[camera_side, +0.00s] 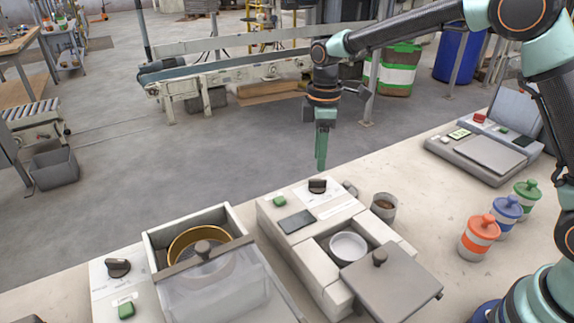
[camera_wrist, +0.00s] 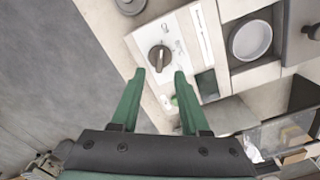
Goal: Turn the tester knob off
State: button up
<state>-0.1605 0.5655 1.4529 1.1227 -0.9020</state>
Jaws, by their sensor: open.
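A dark rotary knob (camera_side: 317,186) sits on the back panel of the light-coloured middle tester (camera_side: 270,211). In the wrist view the knob (camera_wrist: 159,56) shows from above, just beyond and between my fingertips. My gripper (camera_side: 321,166) points down and hangs above the knob, apart from it. In the wrist view the green fingers of my gripper (camera_wrist: 159,75) are spread with nothing between them. The same panel bears a green button (camera_side: 279,200) and a dark display (camera_side: 297,221). A white dish (camera_side: 348,247) sits in the tester's open chamber.
A second device with its own dark knob (camera_side: 118,267) and a brass sieve (camera_side: 199,243) stands at the left. A grey lid (camera_side: 391,287) with a handle lies at the front. A cup (camera_side: 384,206) stands right of the tester, and lidded jars (camera_side: 479,238) stand further right.

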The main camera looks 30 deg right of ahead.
aim_at(321, 180)
notch_tip(321, 180, up, 6)
jog(key=shift+r, duration=0.2)
jog(key=shift+r, duration=0.1)
jog(key=s+d+r+m+t, duration=0.3)
jog(key=s+d+r+m, duration=0.25)
jog(key=s, duration=0.45)
jog(key=s+d+f+m+t, duration=0.1)
jog(key=s+d+m+t, duration=0.1)
jog(key=s+m, duration=0.4)
jog(key=s, duration=0.3)
jog(key=shift+f+m+t, duration=0.3)
jog(key=shift+f+m, duration=0.05)
jog(key=shift+d, duration=0.1)
